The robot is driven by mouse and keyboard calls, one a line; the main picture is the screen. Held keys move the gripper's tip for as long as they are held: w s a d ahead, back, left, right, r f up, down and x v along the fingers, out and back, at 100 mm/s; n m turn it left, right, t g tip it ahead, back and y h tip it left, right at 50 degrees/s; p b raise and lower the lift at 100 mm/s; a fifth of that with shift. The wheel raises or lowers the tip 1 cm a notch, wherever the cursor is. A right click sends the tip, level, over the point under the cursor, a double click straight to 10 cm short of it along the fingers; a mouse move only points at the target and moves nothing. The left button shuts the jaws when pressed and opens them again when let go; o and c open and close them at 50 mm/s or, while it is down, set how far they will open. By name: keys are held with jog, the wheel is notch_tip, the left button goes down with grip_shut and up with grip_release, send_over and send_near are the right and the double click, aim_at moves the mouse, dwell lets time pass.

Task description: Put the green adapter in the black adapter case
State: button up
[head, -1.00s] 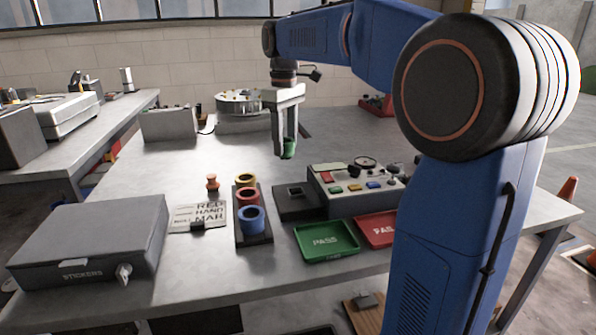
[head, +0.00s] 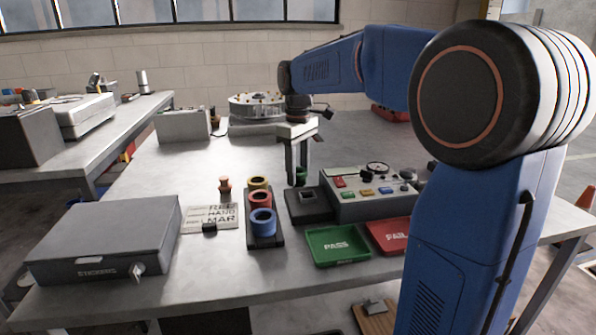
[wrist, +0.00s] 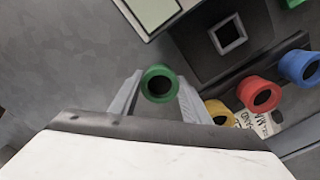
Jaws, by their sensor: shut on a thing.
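My gripper (head: 299,181) is shut on the green adapter (head: 301,174), a short ring with a round hole. The adapter (wrist: 159,84) shows between both fingers in the wrist view, its hole facing the camera. In the head view it appears just behind the dark block with a square socket; its height above the table is hard to tell. A long black holder (head: 251,242), which seems to be the adapter case, carries a yellow (head: 258,183), a red (head: 260,199) and a blue adapter (head: 262,222) in a row. A free slot in it is not clear.
The dark socket block (head: 293,210) adjoins a grey control box (head: 345,205). Green PASS (head: 338,258) and red FAIL (head: 388,236) trays lie in front. A sign card (head: 225,212), a small orange-brown peg (head: 225,186) and a grey STICKERS box (head: 110,235) are left.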

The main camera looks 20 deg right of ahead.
jog(key=shift+f, duration=0.15)
jog(key=o, duration=1.3)
